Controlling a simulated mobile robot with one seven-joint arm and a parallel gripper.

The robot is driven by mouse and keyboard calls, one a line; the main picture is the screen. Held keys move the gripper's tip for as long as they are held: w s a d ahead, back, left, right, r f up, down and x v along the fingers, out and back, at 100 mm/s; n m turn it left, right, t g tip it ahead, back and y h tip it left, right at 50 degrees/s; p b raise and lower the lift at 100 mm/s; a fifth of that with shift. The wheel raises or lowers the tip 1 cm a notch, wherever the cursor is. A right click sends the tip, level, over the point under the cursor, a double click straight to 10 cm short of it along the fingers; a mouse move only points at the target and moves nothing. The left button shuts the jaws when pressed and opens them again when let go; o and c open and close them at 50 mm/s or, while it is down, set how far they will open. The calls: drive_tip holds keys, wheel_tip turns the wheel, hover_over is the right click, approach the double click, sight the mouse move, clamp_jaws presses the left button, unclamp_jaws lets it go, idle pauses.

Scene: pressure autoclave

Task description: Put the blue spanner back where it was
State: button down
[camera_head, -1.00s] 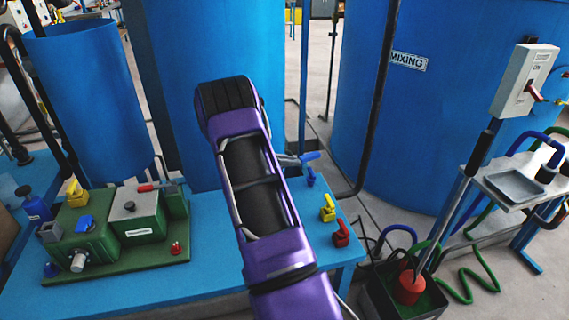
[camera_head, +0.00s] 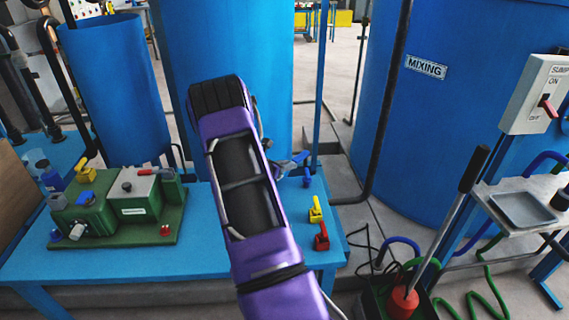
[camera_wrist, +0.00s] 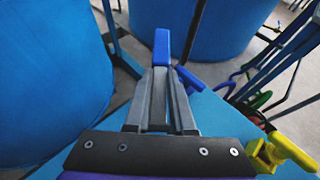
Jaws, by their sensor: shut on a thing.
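The blue spanner (camera_head: 293,161) is in my gripper (camera_head: 277,167), just right of my purple arm in the head view. In the wrist view my gripper (camera_wrist: 161,92) has its grey fingers closed on the spanner (camera_wrist: 161,48), whose blue end sticks out past the fingertips. A small blue fixture (camera_head: 305,180) stands on the blue table (camera_head: 210,255), slightly right of and below the spanner in the head view. It also shows in the wrist view (camera_wrist: 190,79), just right of the fingertips. Whether spanner and fixture touch, I cannot tell.
A yellow fixture (camera_head: 315,210) and a red fixture (camera_head: 321,237) stand along the table's right edge. A green unit (camera_head: 118,212) stands on its left. Large blue tanks (camera_head: 245,60) rise behind. A crate with a red float (camera_head: 402,302) is at lower right.

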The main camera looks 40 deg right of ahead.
sight(288, 187)
drive_tip(key=shift+f, duration=0.15)
drive_tip(key=shift+f+b, duration=1.65)
drive_tip(key=shift+f, duration=1.65)
drive_tip(key=shift+f, duration=0.5)
